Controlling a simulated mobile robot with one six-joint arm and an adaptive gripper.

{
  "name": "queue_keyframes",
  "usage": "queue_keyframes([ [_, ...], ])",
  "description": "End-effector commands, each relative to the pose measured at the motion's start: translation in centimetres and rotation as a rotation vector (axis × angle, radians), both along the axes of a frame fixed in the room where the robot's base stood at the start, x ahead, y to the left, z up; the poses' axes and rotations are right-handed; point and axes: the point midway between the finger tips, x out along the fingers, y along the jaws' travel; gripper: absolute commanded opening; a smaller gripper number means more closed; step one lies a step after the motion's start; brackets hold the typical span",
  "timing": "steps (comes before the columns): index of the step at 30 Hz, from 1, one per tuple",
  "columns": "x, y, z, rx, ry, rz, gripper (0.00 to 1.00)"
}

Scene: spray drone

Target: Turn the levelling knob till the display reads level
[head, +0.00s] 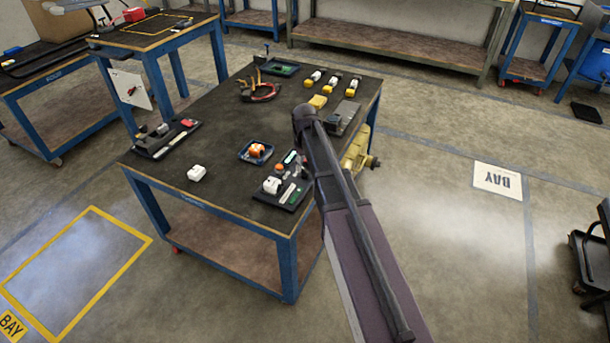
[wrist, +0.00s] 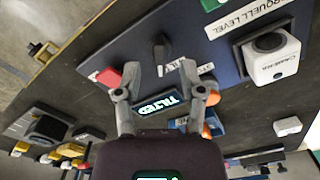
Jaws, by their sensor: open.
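In the wrist view a black levelling knob (wrist: 161,46) stands on a dark blue-grey panel (wrist: 215,62). A lit display (wrist: 160,101) reads "TILTED" and shows between my fingers. My gripper (wrist: 160,70) is open and empty, its two fingertips on either side just short of the knob in the picture. I cannot tell its height above the panel. A white box (wrist: 272,55) marked "CAMERA" sits at the panel's right end, and it also shows in the head view (head: 272,185). My own arm hides most of the gripper and part of the panel in the head view.
A red part (wrist: 108,77) lies close left of my fingers. An orange part (head: 257,150) sits in a blue tray. A loose white block (head: 196,173) lies on the dark bench top (head: 225,135). Yellow-and-white parts (head: 330,83) stand farther back. The bench's front left is mostly clear.

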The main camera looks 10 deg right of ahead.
Motion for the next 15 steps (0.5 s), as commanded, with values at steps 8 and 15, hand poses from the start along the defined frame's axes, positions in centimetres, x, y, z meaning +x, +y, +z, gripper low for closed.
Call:
queue_keyframes([
  [8, 0.0, 0.0, -2.2, 0.0, 0.0, 0.0, 0.51],
  [15, 0.0, 0.0, -2.7, 0.0, 0.0, 0.0, 0.51],
])
